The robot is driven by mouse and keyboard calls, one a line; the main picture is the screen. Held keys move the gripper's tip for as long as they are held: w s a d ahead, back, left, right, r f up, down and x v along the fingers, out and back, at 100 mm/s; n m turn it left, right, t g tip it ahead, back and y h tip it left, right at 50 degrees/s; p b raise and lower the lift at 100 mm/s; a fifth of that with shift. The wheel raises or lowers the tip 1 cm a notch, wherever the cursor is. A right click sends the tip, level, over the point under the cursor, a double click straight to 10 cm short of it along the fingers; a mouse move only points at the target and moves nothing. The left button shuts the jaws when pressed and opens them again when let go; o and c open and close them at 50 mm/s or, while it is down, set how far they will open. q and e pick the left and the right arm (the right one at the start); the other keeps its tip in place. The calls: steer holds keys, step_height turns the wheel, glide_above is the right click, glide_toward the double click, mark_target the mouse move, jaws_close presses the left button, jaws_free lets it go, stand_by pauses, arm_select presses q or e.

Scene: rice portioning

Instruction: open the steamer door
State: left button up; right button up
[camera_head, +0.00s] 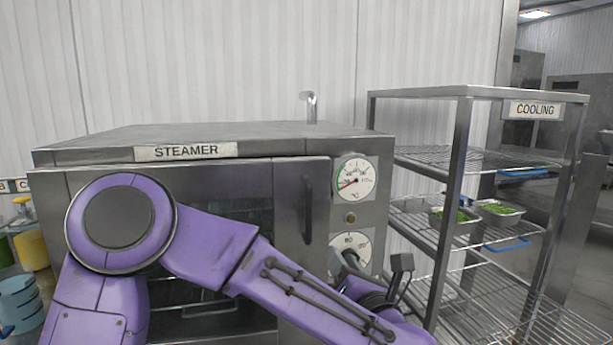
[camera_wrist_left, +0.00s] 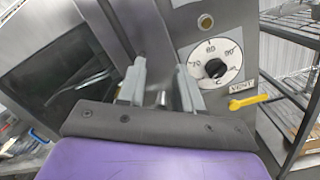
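The steamer (camera_head: 350,140) is a steel box with a "STEAMER" label. Its door (camera_head: 290,175) looks shut, with a dark window and a dark upright handle (camera_head: 308,210) near its right edge. My left arm crosses low in front of the door and hides part of it. My right gripper is not in view.
A temperature gauge (camera_head: 355,177) and a dial (camera_head: 350,250) sit right of the door. A yellow lever (camera_wrist_left: 248,101) is below the dial in the wrist view. A cooling rack (camera_head: 458,170) with trays of green food (camera_head: 500,213) stands at right. Blue cups (camera_head: 20,300) stand at left.

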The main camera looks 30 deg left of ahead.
mark_target(311, 198)
arm_select(q)
steer(key=s+r+n+g+p, duration=0.1)
steer(key=s+r+n+g, duration=0.2)
steer(key=r+n, duration=0.6)
steer(key=shift+m+y, duration=0.3)
steer(key=shift+y, duration=0.1)
steer(key=p+x, duration=0.1)
steer(key=x, duration=0.2)
steer(key=r+p+x, duration=0.1)
steer(key=p+x, duration=0.1)
steer(key=x, duration=0.1)
steer(key=p+x, duration=0.1)
steer(key=x, duration=0.3)
steer(key=shift+s+a+r+p, duration=0.1)
steer(key=shift+s+r+p, duration=0.05)
steer(key=shift+r+p, duration=0.15)
steer(key=shift+a+f, duration=0.1)
steer(key=shift+a, duration=0.1)
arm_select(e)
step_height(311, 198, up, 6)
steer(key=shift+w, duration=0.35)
arm_select(q)
steer(key=shift+d, duration=0.1)
jaws_close()
